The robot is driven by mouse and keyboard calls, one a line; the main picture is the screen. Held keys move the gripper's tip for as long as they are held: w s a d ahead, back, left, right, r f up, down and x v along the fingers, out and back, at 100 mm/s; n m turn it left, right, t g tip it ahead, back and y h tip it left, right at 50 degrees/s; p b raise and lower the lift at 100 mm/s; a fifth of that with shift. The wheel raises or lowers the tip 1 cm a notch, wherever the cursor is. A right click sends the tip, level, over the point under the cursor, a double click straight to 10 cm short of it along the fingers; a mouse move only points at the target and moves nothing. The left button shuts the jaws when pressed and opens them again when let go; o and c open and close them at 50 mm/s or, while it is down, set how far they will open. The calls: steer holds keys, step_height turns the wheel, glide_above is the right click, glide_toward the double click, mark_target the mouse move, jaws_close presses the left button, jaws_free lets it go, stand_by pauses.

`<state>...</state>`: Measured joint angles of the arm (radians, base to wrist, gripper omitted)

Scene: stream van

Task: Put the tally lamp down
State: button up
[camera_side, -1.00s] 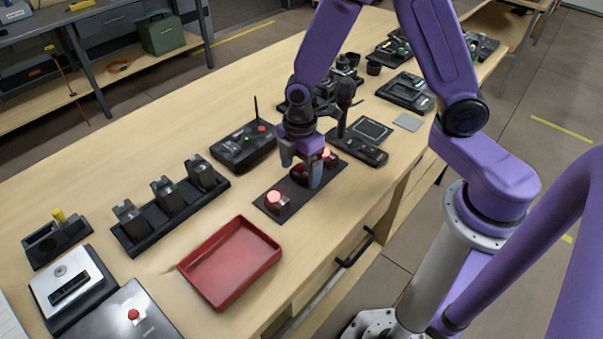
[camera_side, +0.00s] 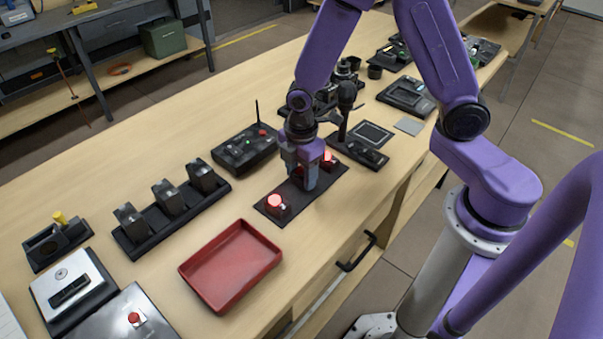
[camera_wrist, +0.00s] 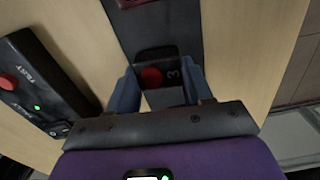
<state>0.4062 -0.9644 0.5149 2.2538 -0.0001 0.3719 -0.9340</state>
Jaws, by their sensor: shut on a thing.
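The tally lamp (camera_wrist: 172,76) is a small black block with a dull red dome and a "3" on it, seen between my fingers in the wrist view. My gripper (camera_wrist: 160,88) is shut on it. In the side view my gripper (camera_side: 306,180) is low over the middle of a dark base strip (camera_side: 292,210), pointing down and hiding the held lamp. I cannot tell whether the lamp touches the strip. A lit red lamp (camera_side: 275,203) stands on the strip's near-left end and another lit red lamp (camera_side: 328,158) on its far-right end.
A black box with an antenna (camera_side: 245,150) stands left of the strip, and a red tray (camera_side: 230,266) lies in front of it. A dark stand with a flat pad (camera_side: 371,134) is behind right. Bare tabletop (camera_side: 338,212) lies right of the strip.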

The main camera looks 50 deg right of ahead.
steer(key=shift+r, duration=0.7)
steer(key=s+d+r, duration=0.4)
steer(key=s+r, duration=0.7)
steer(key=s, duration=0.2)
steer(key=n, duration=0.5)
glide_above(243, 258)
steer(key=f, duration=0.5)
steer(key=s+d+f, duration=0.1)
steer(key=f, duration=0.2)
steer(key=shift+w+a+f, duration=0.4)
steer(key=shift+w+f, duration=0.05)
steer(key=shift+f, duration=0.15)
steer(key=shift+a+f, duration=0.1)
steer(key=shift+f, duration=1.5)
steer(key=shift+f, duration=0.15)
